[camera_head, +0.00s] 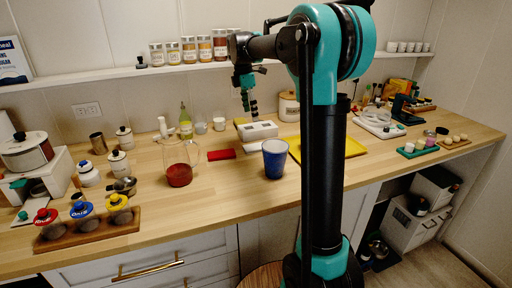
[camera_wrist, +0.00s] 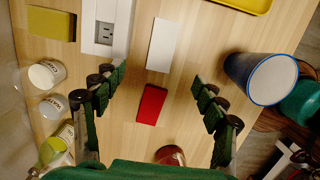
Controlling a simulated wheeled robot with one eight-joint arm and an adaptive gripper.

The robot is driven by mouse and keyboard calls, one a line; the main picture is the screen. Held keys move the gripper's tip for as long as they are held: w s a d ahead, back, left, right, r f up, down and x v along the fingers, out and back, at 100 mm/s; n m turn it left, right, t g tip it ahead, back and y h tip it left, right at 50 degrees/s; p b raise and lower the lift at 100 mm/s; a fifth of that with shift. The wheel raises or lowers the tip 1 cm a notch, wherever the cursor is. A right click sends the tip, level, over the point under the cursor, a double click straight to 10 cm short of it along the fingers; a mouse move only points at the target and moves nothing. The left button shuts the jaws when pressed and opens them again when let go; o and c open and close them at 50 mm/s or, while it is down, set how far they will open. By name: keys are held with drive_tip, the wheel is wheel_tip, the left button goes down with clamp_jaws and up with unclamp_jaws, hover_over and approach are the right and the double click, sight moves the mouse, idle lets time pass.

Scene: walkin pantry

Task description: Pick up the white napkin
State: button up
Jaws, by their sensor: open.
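A flat white rectangle, which looks like the white napkin (camera_wrist: 162,45), lies on the wooden counter in the wrist view. It is just beyond a red folded piece (camera_wrist: 152,104). In the head view the white napkin (camera_head: 253,147) shows as a thin pale strip in front of a white box, with the red piece (camera_head: 221,155) to its left. My gripper (camera_wrist: 160,78) is open and empty, with its dark green fingers spread to either side of the red and white pieces. In the head view my gripper (camera_head: 249,103) hangs above the counter near the white box.
A blue cup (camera_head: 275,159) stands close to the right of the napkin. The white box (camera_head: 257,130) is behind it. A glass jug (camera_head: 179,165) with red contents stands to the left. A yellow tray (camera_head: 352,146) lies to the right. A shelf runs above the counter.

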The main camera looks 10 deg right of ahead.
hover_over(256, 146)
drive_tip(key=f, duration=0.5)
drive_tip(key=a+f, duration=0.1)
drive_tip(key=f, duration=0.2)
drive_tip(key=shift+w+f, duration=0.15)
drive_tip(key=shift+f, duration=0.2)
drive_tip(key=shift+s+d+f, duration=0.1)
drive_tip(key=shift+d+f, duration=0.05)
drive_tip(key=shift+f, duration=0.8)
drive_tip(key=shift+s+d+f, duration=0.1)
drive_tip(key=shift+d+f, duration=0.05)
drive_tip(key=shift+f, duration=0.75)
drive_tip(key=shift+d+f, duration=0.15)
drive_tip(key=shift+f, duration=0.8)
drive_tip(key=shift+c, duration=0.4)
drive_tip(key=c, duration=0.8)
